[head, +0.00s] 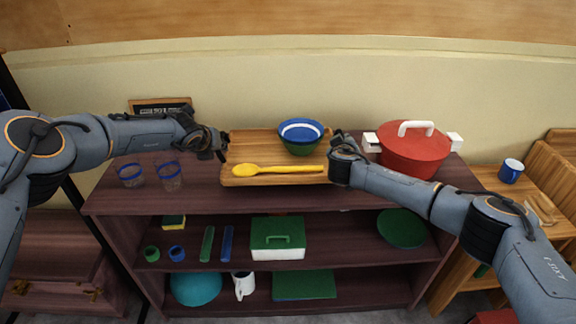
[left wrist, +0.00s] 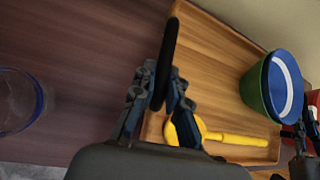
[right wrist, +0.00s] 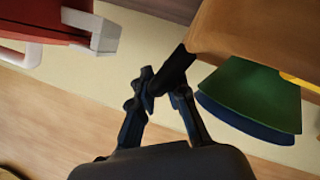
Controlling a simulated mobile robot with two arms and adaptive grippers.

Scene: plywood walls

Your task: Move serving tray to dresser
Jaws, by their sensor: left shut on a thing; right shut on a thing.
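The wooden serving tray (head: 243,146) is at the top of the dark shelf unit, level in the head view; I cannot tell whether it touches the top. It carries a blue-and-white bowl (head: 301,131) in a green bowl (head: 302,150), and a yellow spoon (head: 280,170). My left gripper (head: 222,146) is shut on the tray's left black handle (left wrist: 167,62). My right gripper (head: 338,142) is at the tray's right end, shut on its black handle (right wrist: 172,72). The right wrist view also shows the tray (right wrist: 240,30) and the green bowl (right wrist: 255,92).
A red pot (head: 412,152) stands close right of my right gripper. Two glasses (head: 169,174) stand at the left of the shelf unit's top (head: 105,196). A brown dresser-like cabinet (head: 75,280) is at lower left. A wooden table with a blue mug (head: 510,171) is at right.

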